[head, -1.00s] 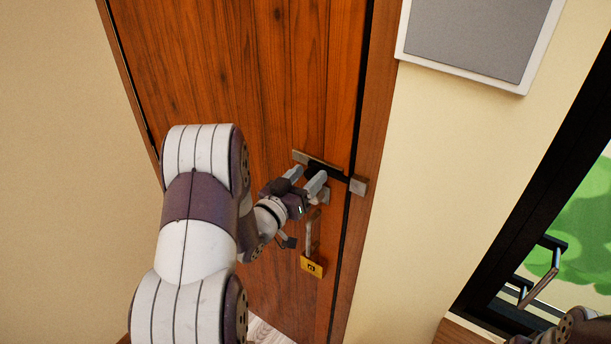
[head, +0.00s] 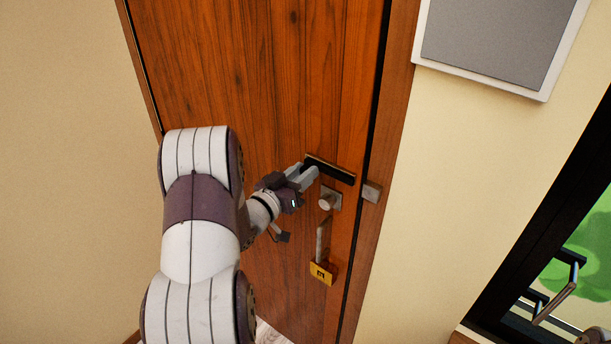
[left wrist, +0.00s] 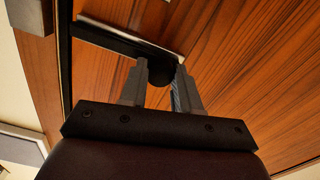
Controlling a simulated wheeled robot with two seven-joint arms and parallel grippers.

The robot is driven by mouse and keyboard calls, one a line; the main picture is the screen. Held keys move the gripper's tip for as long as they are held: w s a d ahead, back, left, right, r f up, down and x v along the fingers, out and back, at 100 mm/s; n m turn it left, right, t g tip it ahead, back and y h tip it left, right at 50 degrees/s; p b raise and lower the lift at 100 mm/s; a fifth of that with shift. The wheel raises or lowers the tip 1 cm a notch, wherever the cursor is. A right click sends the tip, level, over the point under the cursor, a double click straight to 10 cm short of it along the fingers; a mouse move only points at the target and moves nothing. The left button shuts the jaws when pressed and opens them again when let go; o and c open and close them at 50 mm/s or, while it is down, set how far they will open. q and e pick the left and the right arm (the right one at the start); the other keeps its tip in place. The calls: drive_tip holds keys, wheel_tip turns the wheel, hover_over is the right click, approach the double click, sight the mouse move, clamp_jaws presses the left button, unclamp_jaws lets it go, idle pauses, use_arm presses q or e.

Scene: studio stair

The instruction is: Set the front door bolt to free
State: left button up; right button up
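The front door (head: 250,90) is brown wood and looks closed. Its bolt (head: 332,170) is a black bar on a pale metal plate near the door's right edge. The bar's end stands clear of the metal keeper (head: 372,192) on the frame, with a gap between them. My left gripper (head: 309,172) is at the bolt's left end. In the left wrist view the fingers (left wrist: 161,82) close on either side of the dark round bolt knob (left wrist: 162,73), and the bar (left wrist: 108,40) runs up to the left. My right gripper is out of view.
Below the bolt are a round metal lock knob (head: 326,202), a lever handle (head: 322,238) and a brass-coloured piece (head: 323,272). A grey panel (head: 495,40) hangs on the wall. A black-framed window or door with a handle (head: 555,303) is at right.

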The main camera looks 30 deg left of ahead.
use_arm(q)
drive_tip(key=o, duration=0.4)
drive_tip(key=shift+a, duration=0.25)
drive_tip(key=shift+s+f, duration=0.1)
drive_tip(key=shift+s, duration=0.05)
drive_tip(key=s+b, duration=0.1)
drive_tip(key=s, duration=0.3)
drive_tip(key=s+b, duration=0.2)
drive_tip(key=s, duration=0.2)
drive_tip(key=s+a+b, duration=0.1)
drive_tip(key=s, duration=0.3)
drive_tip(key=shift+s, duration=0.15)
